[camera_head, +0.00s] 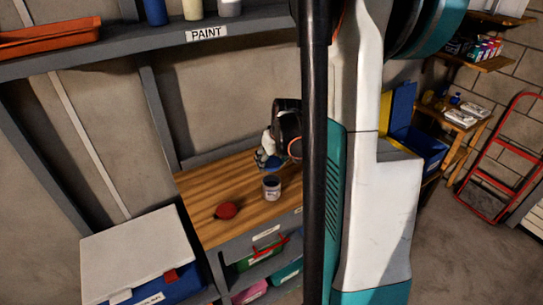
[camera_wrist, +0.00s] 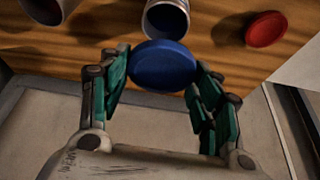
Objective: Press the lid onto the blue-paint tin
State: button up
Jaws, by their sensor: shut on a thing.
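My gripper (camera_wrist: 165,75) is shut on a blue lid (camera_wrist: 163,65), a round disc held between the fingertips. An open tin (camera_wrist: 167,22) with a dark bluish inside stands just beyond the lid in the wrist view. In the head view the tin (camera_head: 271,189) stands on the wooden bench, with my gripper (camera_head: 268,160) above and slightly behind it. The lid is apart from the tin in the head view. A second open tin (camera_wrist: 48,8) shows at the wrist view's top left; my body seems to hide it in the head view.
A red lid (camera_head: 226,211) lies on the bench (camera_head: 215,180), left of the tin. A shelf marked PAINT (camera_head: 130,58) holds tins and an orange tray overhead. A white-lidded blue box (camera_head: 135,250) stands at the left. The bench's left end is clear.

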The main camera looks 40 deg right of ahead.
jog(key=shift+d+f+b, duration=0.1)
jog(key=shift+f+b, duration=1.35)
jog(key=shift+f, duration=0.8)
jog(key=shift+f+b, duration=0.8)
jog(key=shift+f, duration=0.15)
jog(key=shift+f+b, duration=0.55)
jog(key=shift+b, duration=0.25)
jog(key=o, duration=0.8)
jog(key=o, duration=0.5)
jog(key=shift+r, duration=0.1)
